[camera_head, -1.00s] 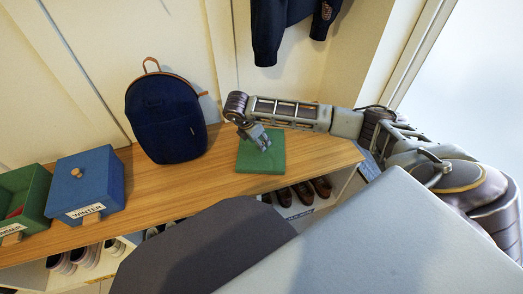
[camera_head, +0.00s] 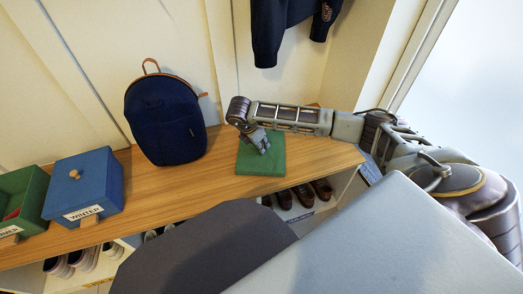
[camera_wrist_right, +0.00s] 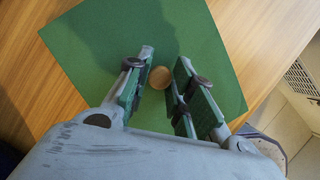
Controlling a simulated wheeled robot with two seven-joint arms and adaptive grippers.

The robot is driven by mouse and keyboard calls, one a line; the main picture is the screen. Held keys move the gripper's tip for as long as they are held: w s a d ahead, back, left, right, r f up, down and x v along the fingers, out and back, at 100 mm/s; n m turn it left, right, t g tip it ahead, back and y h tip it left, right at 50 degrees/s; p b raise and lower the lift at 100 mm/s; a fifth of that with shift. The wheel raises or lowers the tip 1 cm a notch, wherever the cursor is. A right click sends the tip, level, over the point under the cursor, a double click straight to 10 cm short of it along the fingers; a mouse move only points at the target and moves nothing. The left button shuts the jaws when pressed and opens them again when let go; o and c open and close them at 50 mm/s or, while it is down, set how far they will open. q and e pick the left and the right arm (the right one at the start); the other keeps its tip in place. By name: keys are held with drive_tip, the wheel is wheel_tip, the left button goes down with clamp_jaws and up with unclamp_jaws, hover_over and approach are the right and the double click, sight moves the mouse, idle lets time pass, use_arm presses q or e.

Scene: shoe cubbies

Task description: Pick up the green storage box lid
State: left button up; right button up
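The green storage box lid (camera_head: 262,160) lies flat on the wooden bench top, right of the backpack. It also fills much of the right wrist view (camera_wrist_right: 100,50), with a round wooden knob (camera_wrist_right: 159,77) on it. My right gripper (camera_head: 264,148) is right over the lid. In the right wrist view its fingers (camera_wrist_right: 160,90) are open, one on each side of the knob, with gaps between; I cannot tell how far down they reach. My left gripper is not in view.
An open green box (camera_head: 30,194) and a blue lidded box (camera_head: 112,185) marked WINTER stand at the bench's left. A dark blue backpack (camera_head: 165,120) stands left of the lid. Shoes (camera_head: 300,193) sit in cubbies below. A jacket hangs above.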

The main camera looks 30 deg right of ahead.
clamp_jaws()
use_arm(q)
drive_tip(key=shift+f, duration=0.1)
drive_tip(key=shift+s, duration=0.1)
use_arm(e)
drive_tip(key=shift+r, duration=0.1)
wheel_tip(320, 180, up, 9)
drive_tip(key=p, duration=0.3)
drive_tip(key=shift+p, duration=0.3)
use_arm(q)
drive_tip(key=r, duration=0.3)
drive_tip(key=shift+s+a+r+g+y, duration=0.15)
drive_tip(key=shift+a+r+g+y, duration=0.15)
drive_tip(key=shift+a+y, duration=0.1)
use_arm(e)
drive_tip(key=shift+r, duration=0.45)
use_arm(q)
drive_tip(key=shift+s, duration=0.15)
use_arm(e)
drive_tip(key=shift+s+f, duration=0.1)
drive_tip(key=shift+s, duration=0.05)
